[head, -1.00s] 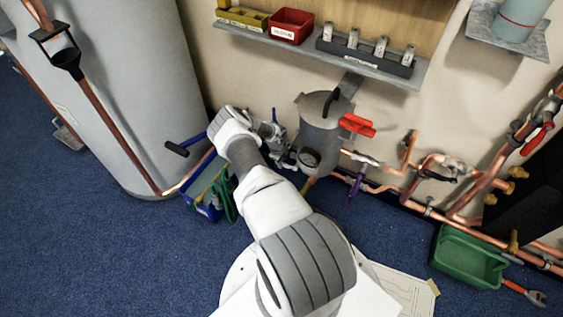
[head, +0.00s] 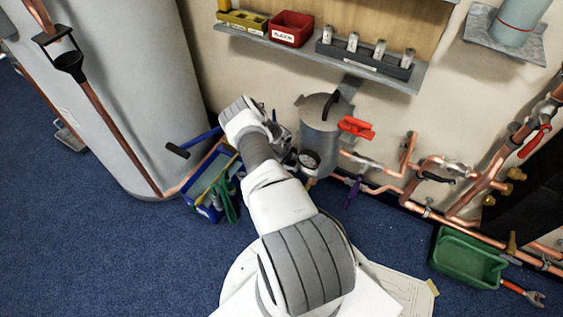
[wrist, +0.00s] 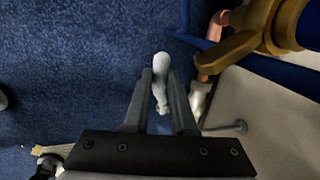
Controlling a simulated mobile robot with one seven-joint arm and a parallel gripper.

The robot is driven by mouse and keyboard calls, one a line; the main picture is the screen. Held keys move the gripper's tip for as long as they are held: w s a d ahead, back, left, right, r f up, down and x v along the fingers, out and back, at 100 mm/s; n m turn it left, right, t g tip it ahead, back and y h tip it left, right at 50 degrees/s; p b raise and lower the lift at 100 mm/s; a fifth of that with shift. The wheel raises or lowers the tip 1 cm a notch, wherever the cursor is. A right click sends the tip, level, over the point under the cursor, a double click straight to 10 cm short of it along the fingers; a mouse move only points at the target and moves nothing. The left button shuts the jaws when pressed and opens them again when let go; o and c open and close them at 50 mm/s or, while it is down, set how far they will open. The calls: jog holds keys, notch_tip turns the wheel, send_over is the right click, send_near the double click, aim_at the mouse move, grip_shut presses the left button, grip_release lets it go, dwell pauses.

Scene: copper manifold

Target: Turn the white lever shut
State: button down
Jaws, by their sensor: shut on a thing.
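The white lever (wrist: 161,66) shows in the wrist view as a pale, rounded handle pointing away from my gripper. My gripper (wrist: 160,82) has one finger on each side of it and is shut on it, with the rounded end sticking out past the fingertips. In the head view my arm's wrist is beside the grey canister (head: 319,120), on its left. There my wrist and forearm hide the lever, and the gripper cannot be made out clearly.
A brass fitting (wrist: 272,24) and copper pipe (wrist: 209,62) are close right of the fingers. A blue crate (head: 208,209) stands left of my arm. Red (head: 356,128) and purple (head: 353,191) handles are on the right. A shelf (head: 400,77) overhangs the canister. Blue floor (head: 90,250) is clear at left.

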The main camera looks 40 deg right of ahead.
jog(key=shift+s+r+t+p, duration=0.15)
jog(key=shift+s+t+p, duration=0.15)
jog(key=shift+t, duration=0.1)
jog(key=c, duration=0.8)
grip_release()
jog(key=shift+w, duration=0.1)
jog(key=shift+o, duration=0.2)
jog(key=shift+r, duration=0.1)
jog(key=shift+r, duration=0.1)
